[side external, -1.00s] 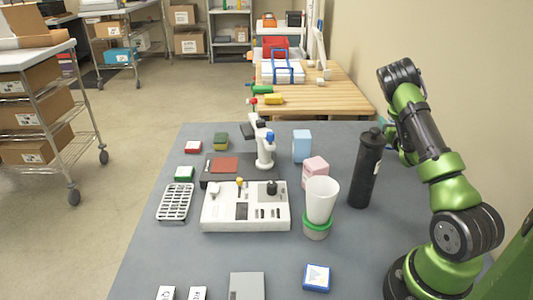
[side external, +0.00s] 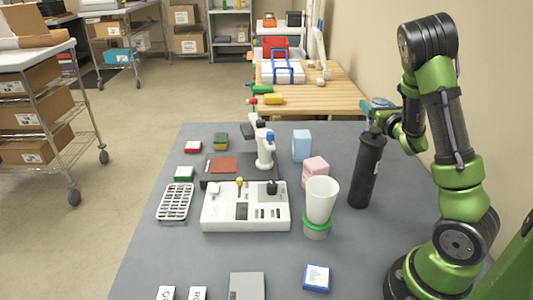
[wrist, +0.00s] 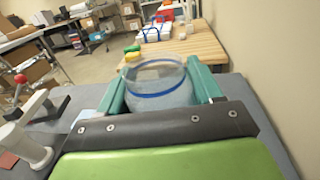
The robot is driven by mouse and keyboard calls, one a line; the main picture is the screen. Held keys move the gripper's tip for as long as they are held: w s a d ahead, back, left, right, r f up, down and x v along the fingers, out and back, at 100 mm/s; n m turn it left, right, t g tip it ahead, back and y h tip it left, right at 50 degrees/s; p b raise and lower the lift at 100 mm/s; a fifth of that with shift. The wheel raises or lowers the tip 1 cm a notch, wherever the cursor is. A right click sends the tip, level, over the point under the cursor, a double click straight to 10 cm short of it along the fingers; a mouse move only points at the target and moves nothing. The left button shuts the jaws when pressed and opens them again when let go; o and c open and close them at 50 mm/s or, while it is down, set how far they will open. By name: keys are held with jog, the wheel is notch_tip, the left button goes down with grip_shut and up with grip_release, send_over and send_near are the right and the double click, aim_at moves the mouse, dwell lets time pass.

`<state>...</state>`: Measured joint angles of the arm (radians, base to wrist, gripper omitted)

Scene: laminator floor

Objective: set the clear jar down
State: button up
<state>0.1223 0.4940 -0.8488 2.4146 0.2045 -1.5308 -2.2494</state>
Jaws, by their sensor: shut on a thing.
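The clear jar (wrist: 160,90), with a blue band around it, sits between the teal fingers of my gripper (wrist: 158,68) in the wrist view. The fingers are shut on it, one on each side. In the side view my gripper (side external: 376,106) is at the right, behind the top of the black bottle (side external: 367,172). I cannot make out the jar there. The jar's underside is hidden, so I cannot tell its height above the grey table (side external: 390,225).
A white cup (side external: 321,200) stands in a green-ringed holder left of the bottle. A wooden table (side external: 320,90) stands behind.

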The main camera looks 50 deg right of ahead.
jog(key=w+a+r+n+t+y, duration=0.2)
jog(key=w+a+r+y, duration=0.15)
jog(key=r, duration=0.25)
jog(key=w+a+r+n+t+y, duration=0.1)
jog(key=w+a+r+n+y, duration=0.1)
jog(key=w+a+r, duration=0.4)
jog(key=w+a+f+n+y, duration=0.1)
jog(key=a+f, duration=0.3)
jog(key=a, duration=0.8)
jog(key=w+a+f+n+y, duration=0.1)
jog(key=a+f+y, duration=0.3)
jog(key=a, duration=0.8)
jog(key=shift+f+n+t, duration=0.4)
jog(key=shift+f+n, duration=0.3)
jog(key=shift+n, duration=0.1)
jog(key=shift+w+y, duration=0.15)
jog(key=shift+y, duration=0.1)
